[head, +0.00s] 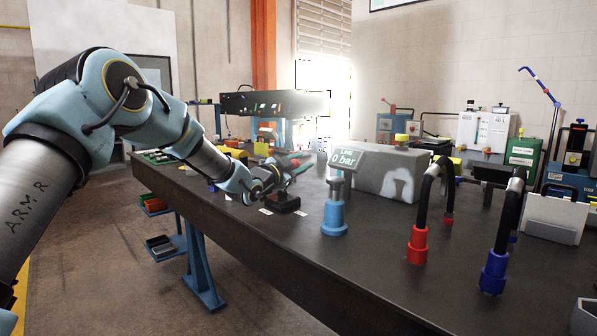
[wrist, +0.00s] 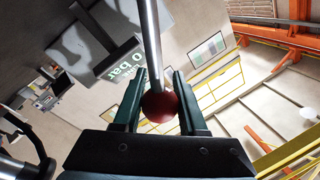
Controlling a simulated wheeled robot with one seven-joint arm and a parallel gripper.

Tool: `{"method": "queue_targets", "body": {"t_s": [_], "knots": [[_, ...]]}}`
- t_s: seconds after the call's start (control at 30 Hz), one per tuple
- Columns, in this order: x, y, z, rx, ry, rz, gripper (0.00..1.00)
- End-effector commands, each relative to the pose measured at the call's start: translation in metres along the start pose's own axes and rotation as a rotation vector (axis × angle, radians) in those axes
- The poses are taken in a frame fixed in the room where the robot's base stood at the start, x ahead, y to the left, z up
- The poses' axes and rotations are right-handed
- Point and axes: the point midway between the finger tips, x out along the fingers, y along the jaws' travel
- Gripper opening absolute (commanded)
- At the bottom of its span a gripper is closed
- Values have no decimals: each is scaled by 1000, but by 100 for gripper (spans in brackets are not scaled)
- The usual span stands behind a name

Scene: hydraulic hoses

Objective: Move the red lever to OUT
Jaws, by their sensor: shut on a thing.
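The red lever's ball knob (wrist: 160,106) sits between the two fingers of my gripper (wrist: 158,90) in the wrist view, and my gripper is shut on it. Its grey metal shaft runs from the knob to the top of that view. In the head view my gripper (head: 279,176) is low over the bench, at a small black lever base (head: 286,203). Two small white labels lie in front of the base, one at the left (head: 266,211) and one at the right (head: 302,213); their words are too small to read. The knob is mostly hidden in the head view.
A display reading 0 bar (head: 345,158) stands behind a blue cylinder (head: 334,218), right of the lever. Black hoses with a red fitting (head: 417,246) and a blue fitting (head: 493,274) stand further right on the dark bench (head: 370,270). A grey block (head: 395,178) is behind.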

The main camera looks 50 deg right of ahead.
Motion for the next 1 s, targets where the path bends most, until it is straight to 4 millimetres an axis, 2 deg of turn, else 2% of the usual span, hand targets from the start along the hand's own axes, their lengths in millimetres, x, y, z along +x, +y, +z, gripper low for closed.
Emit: {"method": "queue_targets", "body": {"t_s": [0.33, 0.37, 0.6, 0.87, 1.0], "knots": [[0, 1, 0, 5, -1, 0, 0], [0, 1, 0, 5, -1, 0, 44], [0, 1, 0, 5, -1, 0, 70], [-1, 0, 0, 5, 0, 0, 71], [-11, 0, 0, 5, 0, -1, 71]]}}
